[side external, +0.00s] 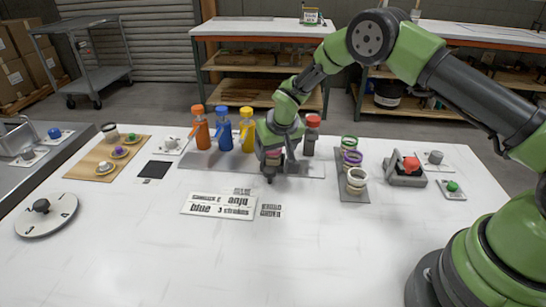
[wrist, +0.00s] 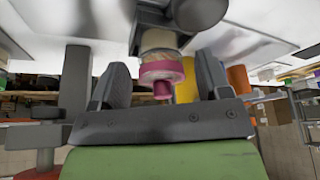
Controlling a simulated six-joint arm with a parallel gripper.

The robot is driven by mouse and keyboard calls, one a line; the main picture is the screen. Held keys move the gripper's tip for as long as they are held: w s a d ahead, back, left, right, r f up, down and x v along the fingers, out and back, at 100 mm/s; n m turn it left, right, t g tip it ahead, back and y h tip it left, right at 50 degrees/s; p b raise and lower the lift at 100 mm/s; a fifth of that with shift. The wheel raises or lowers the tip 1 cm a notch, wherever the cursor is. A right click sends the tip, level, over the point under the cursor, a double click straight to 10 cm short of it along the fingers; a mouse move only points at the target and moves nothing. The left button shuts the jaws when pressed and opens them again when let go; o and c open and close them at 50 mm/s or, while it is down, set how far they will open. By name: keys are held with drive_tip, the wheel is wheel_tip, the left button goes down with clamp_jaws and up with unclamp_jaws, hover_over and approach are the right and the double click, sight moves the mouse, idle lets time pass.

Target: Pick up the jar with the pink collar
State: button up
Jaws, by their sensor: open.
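The jar with the pink collar (wrist: 168,70) shows in the wrist view, which looks upside down, with a pale body and a pink tip below the collar. It appears between the two dark fingers of my gripper (wrist: 160,64). The fingers stand apart, with a visible gap on each side of the collar. In the side view my gripper (side external: 268,176) is low at the grey mat with the bottle row, between the yellow and red bottles.
Orange (side external: 200,130), blue (side external: 223,130) and yellow (side external: 246,130) bottles stand left of my gripper, and a red-topped bottle (side external: 312,134) stands close on its right. Ringed jars (side external: 355,180) stand further right. A label plate (side external: 218,206) lies in front; the table's front is clear.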

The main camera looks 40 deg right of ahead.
drive_tip(key=shift+w+f, duration=0.2)
drive_tip(key=shift+f, duration=0.3)
drive_tip(key=c, duration=0.9)
drive_tip(key=shift+o, duration=0.2)
